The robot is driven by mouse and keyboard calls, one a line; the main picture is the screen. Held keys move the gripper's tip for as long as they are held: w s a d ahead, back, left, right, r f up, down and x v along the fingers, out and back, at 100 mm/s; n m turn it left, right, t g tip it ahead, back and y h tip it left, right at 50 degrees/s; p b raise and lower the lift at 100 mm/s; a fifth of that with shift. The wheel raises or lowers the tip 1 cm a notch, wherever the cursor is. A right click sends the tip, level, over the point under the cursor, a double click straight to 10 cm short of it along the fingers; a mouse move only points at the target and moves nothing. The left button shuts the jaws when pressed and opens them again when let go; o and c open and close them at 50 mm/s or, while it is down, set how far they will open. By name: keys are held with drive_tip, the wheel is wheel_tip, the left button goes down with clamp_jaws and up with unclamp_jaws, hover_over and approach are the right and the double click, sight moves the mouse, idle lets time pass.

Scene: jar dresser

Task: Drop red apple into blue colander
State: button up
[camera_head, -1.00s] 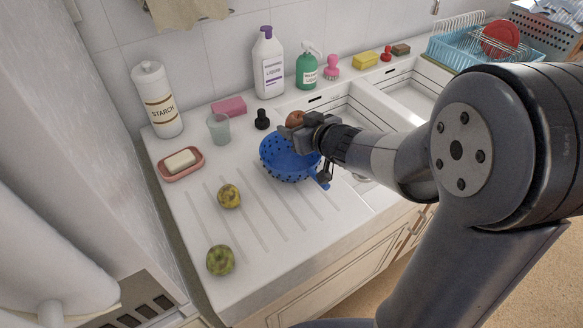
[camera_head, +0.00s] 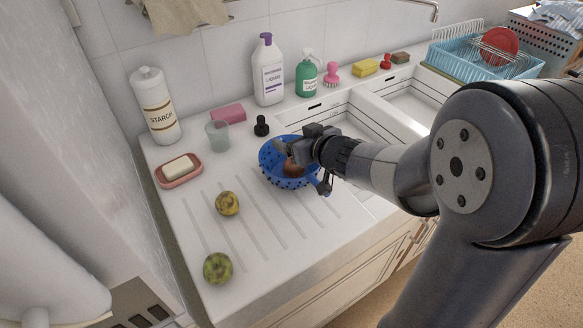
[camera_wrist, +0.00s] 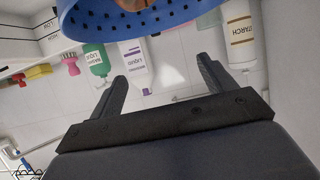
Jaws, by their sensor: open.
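The blue colander (camera_head: 268,160) stands on the drainboard beside the sink; its rim also shows at the top of the wrist view (camera_wrist: 90,22). The red apple (camera_head: 293,168) is inside the colander, seen low in the bowl in the head view. A small reddish-brown part of it shows at the top edge of the wrist view (camera_wrist: 134,4). My gripper (camera_head: 284,148) is over the colander, above the apple. Its two fingers are spread apart with nothing between them in the wrist view (camera_wrist: 162,72).
Two yellow-green fruits (camera_head: 227,203) (camera_head: 217,268) lie on the drainboard to the front left. A soap dish (camera_head: 190,178), a cup (camera_head: 217,136), a black stopper (camera_head: 262,126) and bottles (camera_head: 268,72) stand behind and left. The sink basin is right of the colander.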

drive_tip(key=shift+s, duration=0.1)
drive_tip(key=p+v, duration=0.3)
drive_tip(key=v, duration=0.7)
drive_tip(key=shift+s+d, duration=0.25)
drive_tip(key=b+x, duration=0.3)
drive_tip(key=x, duration=0.7)
drive_tip(key=shift+w+a+f, duration=0.15)
drive_tip(key=shift+w+a, duration=0.1)
wheel_tip(320, 180, up, 2)
drive_tip(key=shift+w+r+p, duration=0.15)
drive_tip(key=shift+p, duration=0.95)
drive_tip(key=shift+r+p, duration=0.95)
drive_tip(key=shift+p, duration=0.1)
